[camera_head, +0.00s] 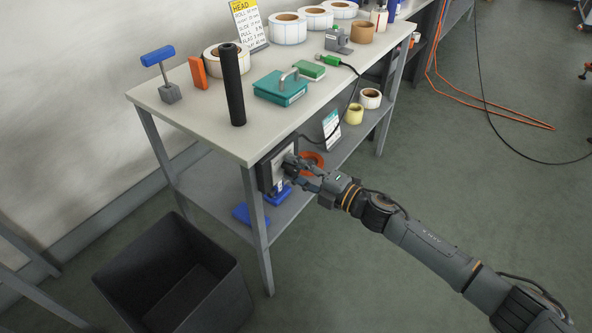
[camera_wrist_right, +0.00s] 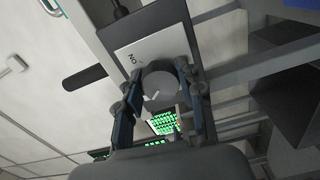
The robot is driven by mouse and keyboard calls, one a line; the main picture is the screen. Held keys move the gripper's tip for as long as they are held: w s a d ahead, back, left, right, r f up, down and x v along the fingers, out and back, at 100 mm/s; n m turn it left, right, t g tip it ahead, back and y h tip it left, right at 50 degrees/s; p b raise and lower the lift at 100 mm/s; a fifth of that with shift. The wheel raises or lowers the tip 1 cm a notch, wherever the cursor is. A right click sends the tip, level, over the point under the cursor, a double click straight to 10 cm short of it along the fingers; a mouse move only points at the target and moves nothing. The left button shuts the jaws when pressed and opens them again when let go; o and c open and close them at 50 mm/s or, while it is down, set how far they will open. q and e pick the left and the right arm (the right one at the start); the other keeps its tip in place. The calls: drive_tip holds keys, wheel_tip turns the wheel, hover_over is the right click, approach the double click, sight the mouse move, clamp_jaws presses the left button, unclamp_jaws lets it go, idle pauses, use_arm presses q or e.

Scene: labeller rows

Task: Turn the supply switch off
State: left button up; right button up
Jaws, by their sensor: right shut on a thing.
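The supply switch (camera_head: 273,169) is a dark box with a pale face, fixed by the table's front leg under the top. In the right wrist view its pale plate (camera_wrist_right: 150,44) bears the word ON, upside down there, and a round grey knob (camera_wrist_right: 160,82). A short white mark on the knob points down and left in that view. My right gripper (camera_head: 297,169) is at the switch face. In the wrist view its fingers (camera_wrist_right: 162,78) are on both sides of the knob, shut on it. In the head view the gripper hides part of the face. My left gripper is out of view.
The table top (camera_head: 195,117) above holds a black cylinder (camera_head: 231,84), a teal case (camera_head: 280,88) and label rolls (camera_head: 288,28). An orange ring (camera_head: 312,160) and a blue item (camera_head: 241,214) lie on the lower shelf. A dark bin (camera_head: 172,275) stands left. Floor at right is mostly clear.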

drive_tip(key=shift+f+n, duration=0.1)
drive_tip(key=shift+n, duration=0.3)
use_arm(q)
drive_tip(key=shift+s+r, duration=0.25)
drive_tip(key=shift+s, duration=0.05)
use_arm(e)
drive_tip(key=shift+n, duration=0.3)
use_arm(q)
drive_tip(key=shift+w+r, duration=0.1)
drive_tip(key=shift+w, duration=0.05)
use_arm(e)
drive_tip(key=o, duration=1.2)
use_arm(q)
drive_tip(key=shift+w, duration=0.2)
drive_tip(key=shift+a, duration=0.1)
use_arm(e)
drive_tip(key=shift+s+d, duration=0.2)
drive_tip(key=shift+d, duration=0.1)
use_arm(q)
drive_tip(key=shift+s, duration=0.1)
use_arm(e)
drive_tip(key=v, duration=1.1)
drive_tip(key=shift+s+d, duration=0.1)
